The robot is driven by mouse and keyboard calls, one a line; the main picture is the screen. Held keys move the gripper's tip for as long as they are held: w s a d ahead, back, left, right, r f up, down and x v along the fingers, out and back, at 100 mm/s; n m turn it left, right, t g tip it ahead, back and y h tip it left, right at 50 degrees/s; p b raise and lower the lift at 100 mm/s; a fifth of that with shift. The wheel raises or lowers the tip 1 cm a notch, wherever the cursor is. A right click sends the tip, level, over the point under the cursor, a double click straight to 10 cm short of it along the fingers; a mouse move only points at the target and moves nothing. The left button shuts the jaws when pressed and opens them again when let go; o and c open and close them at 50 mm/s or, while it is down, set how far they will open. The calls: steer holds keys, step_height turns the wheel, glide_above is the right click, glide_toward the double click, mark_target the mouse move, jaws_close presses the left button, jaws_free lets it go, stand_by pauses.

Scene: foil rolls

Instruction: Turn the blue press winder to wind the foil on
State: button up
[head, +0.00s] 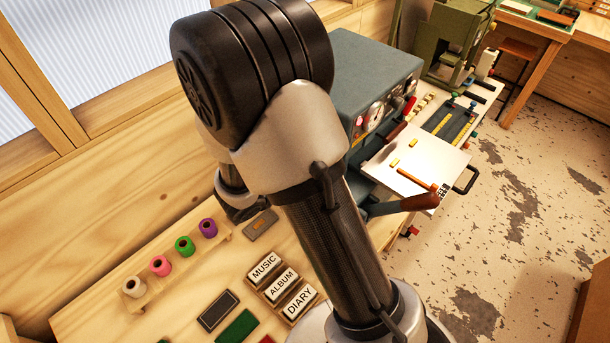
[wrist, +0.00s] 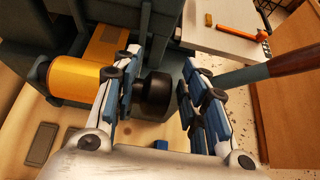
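The blue-grey press (head: 375,72) stands on the bench behind my arm in the head view. In the wrist view a black round knob (wrist: 155,92), which looks like the winder, sticks out from the press (wrist: 150,20). A gold foil roll (wrist: 78,82) sits on the press left of the knob. My gripper (wrist: 160,98) is open. Its fingers stand on both sides of the knob, with a small gap showing on each side; I cannot tell how deep the knob lies between them. In the head view my arm hides the knob and the foil roll.
A lever with a brown handle (wrist: 298,62) passes close to my right finger; it also shows in the head view (head: 420,202). A white plate (head: 400,160) carries an orange-handled tool (head: 414,180). Coloured foil rolls (head: 185,246) and title blocks (head: 282,283) lie along the bench.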

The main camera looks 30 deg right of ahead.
steer(key=v, duration=1.1)
steer(key=shift+s, duration=0.1)
